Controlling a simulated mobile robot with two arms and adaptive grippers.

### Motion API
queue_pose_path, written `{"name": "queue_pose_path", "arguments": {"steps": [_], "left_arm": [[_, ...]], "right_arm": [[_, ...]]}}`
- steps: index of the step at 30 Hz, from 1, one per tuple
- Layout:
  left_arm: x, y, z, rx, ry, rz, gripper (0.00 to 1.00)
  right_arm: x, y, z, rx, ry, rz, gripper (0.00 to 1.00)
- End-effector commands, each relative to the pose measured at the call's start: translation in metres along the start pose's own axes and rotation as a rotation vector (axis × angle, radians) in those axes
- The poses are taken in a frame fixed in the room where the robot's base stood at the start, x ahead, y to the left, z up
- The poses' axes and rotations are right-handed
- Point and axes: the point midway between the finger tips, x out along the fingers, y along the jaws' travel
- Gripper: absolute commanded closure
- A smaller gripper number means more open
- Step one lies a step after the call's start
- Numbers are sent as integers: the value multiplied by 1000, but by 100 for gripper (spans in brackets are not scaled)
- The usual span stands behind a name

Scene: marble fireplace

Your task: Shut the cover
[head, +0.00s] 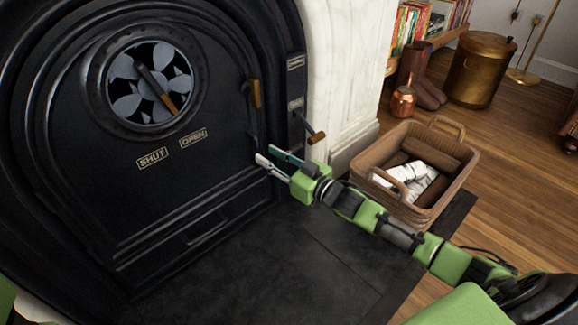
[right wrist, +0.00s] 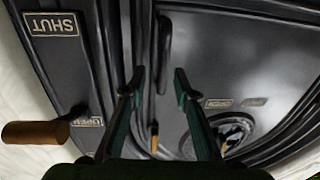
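The black cover (head: 110,205) fills the left of the head view, with a round vent whose grey petals (head: 125,105) have dark gaps between them. The vent's wooden-tipped lever (head: 157,88) points down toward the OPEN label (head: 193,138), right of the SHUT label (head: 152,157). A wooden-grip handle (head: 256,94) is at the cover's right edge; its grip also shows in the right wrist view (right wrist: 154,136). My right gripper (head: 268,157) is open and empty by the cover's lower right edge; contact cannot be told. My left gripper is not in view.
Another wooden-tipped lever (head: 316,137) sticks out from the frame, near its OPEN label (right wrist: 85,120). A wicker basket (head: 455,185) of logs stands right, close to my right arm. A brass bucket (head: 478,72) is behind it. The dark hearth (head: 270,265) is clear.

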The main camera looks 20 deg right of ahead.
Motion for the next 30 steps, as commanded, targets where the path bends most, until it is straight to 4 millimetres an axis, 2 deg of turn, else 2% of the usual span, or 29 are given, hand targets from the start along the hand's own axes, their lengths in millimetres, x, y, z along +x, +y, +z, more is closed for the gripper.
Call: {"name": "queue_pose_path", "arguments": {"steps": [1,6,12,18,25,27,30], "left_arm": [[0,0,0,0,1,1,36],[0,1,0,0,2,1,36],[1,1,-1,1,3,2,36],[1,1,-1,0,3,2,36],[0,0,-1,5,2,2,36],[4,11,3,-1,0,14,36],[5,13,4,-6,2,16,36]], "right_arm": [[-12,0,2,1,-5,0,72],[-45,0,2,0,-4,0,72],[-71,1,0,0,-1,1,72],[-81,1,-1,0,0,1,72],[-81,1,-2,-1,1,1,72],[-81,1,-2,-1,1,1,72],[-81,1,-2,-1,1,1,72]]}}
